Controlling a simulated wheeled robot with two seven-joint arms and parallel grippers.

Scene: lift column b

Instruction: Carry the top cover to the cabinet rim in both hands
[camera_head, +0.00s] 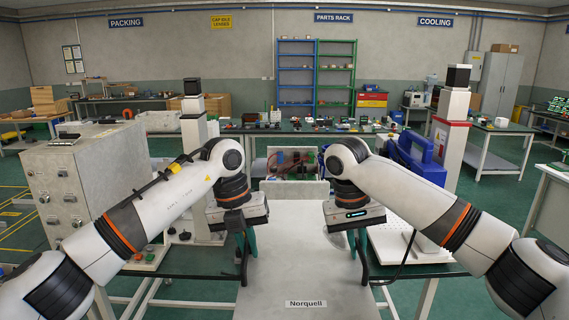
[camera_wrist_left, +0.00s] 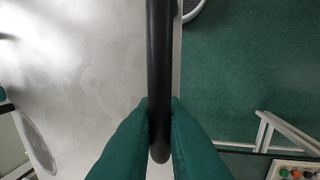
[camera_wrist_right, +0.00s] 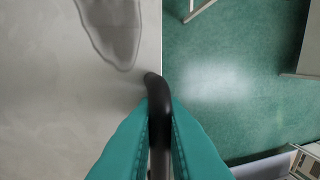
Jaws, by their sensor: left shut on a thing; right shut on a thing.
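The top cover (camera_head: 300,262) is a flat light-grey panel marked "Norquell", held in front of me between both arms and stretching to the bottom of the head view. My left gripper (camera_head: 246,243) is shut on the black bar handle (camera_wrist_left: 160,60) near its left edge. My right gripper (camera_head: 357,243) is shut on another dark handle (camera_wrist_right: 158,100) near its right edge. Green floor shows beyond the edges in both wrist views. An open grey cabinet (camera_head: 294,189) with wires and parts inside stands beyond the cover's far end. The cover looks apart from its rim, but the gap is unclear.
A grey control box (camera_head: 80,185) with knobs stands at left. A blue case (camera_head: 416,160) and a white perforated board (camera_head: 400,243) are at right. A long bench (camera_head: 258,128) with small items runs behind the cabinet. Open green floor (camera_head: 500,200) lies at right.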

